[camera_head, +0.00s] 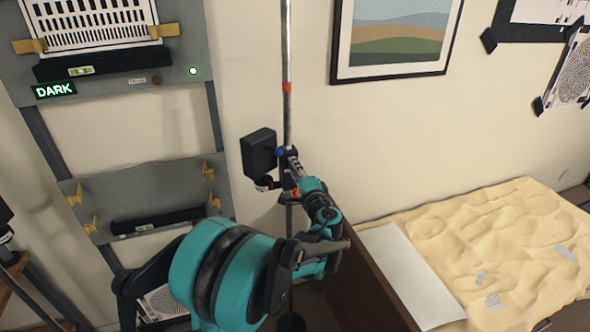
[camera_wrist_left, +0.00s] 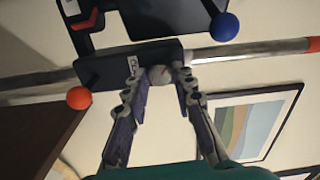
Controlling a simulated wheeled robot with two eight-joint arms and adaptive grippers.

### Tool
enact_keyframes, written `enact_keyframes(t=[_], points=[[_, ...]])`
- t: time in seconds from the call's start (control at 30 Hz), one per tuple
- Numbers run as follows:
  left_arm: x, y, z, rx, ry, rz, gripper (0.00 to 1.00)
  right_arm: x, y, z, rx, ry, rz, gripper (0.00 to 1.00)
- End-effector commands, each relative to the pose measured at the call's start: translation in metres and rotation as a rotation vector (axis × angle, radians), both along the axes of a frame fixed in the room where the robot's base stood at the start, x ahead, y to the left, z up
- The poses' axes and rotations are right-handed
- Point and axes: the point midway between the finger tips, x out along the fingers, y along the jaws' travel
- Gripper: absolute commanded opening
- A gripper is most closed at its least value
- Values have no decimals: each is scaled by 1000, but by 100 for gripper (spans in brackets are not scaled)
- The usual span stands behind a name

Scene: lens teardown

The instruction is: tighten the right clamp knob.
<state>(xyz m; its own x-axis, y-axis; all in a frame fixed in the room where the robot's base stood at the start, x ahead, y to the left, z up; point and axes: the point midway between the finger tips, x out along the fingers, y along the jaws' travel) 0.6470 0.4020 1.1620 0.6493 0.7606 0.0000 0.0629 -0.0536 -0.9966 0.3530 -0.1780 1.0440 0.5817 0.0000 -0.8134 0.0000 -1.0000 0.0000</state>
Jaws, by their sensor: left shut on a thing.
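A dark clamp block (camera_wrist_left: 112,68) sits on the upright metal pole (camera_head: 287,60). The pole crosses the left wrist view at a slant. On the block's face is a round grey knob (camera_wrist_left: 160,75) with a small red mark. My left gripper (camera_wrist_left: 160,84) has its two fingertips on either side of this knob and is shut on it. In the head view the left gripper (camera_head: 292,168) reaches the clamp from below right, and the fingers largely hide the knob. A blue ball knob (camera_wrist_left: 225,27) and an orange ball knob (camera_wrist_left: 79,97) stick out from the clamp area.
A black box (camera_head: 259,153) is mounted left of the pole. A grey rack (camera_head: 140,190) with chart holders and a lit DARK sign (camera_head: 54,90) stands at left. A framed picture (camera_head: 395,40) hangs behind. A bed with a crumpled yellow cover (camera_head: 480,240) is at right.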

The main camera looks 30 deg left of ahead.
Motion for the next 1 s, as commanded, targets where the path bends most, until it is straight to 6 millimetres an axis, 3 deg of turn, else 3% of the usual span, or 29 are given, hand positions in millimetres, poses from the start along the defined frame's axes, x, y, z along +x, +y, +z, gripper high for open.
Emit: enact_keyframes(t=[0.6,1.0], points=[[0,0,-1,371,434,0,0,0,0,-2,0,0,0,30],[0,0,-1,530,621,-1,0,0,0,-3,0,0,0,30]])
